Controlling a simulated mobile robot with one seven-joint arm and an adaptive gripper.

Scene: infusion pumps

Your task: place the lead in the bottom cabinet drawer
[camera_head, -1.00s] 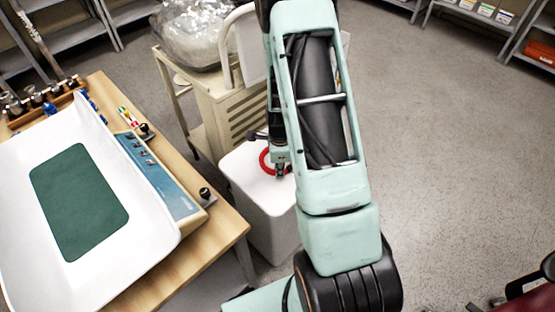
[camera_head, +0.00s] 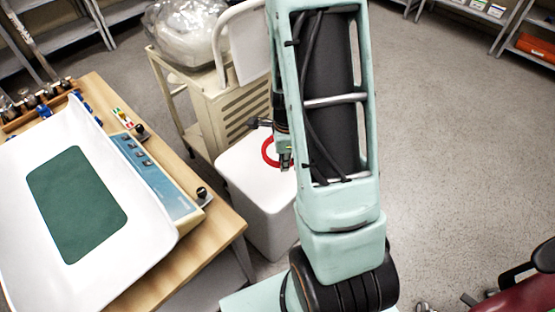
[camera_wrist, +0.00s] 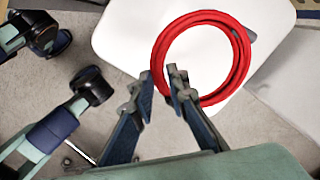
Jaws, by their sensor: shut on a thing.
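The lead is a coiled red ring (camera_head: 268,151) over the white top of a small cabinet (camera_head: 245,168). In the wrist view the red lead (camera_wrist: 242,60) is a full loop in front of the white surface. My gripper (camera_head: 286,163) is at the loop's near right side in the head view. In the wrist view its fingers (camera_wrist: 160,88) are on either side of the loop's near left edge, shut on it. Whether the loop touches the white top is unclear. No drawer front can be made out, and my arm hides part of the cabinet's right side.
A wooden table (camera_head: 215,245) with a white scale tray (camera_head: 150,240) and blue control panel stands left. A beige cart (camera_head: 215,95) with a plastic-wrapped bundle (camera_head: 185,35) is behind the white cabinet. Open floor lies right; a dark red chair (camera_head: 515,298) is at lower right.

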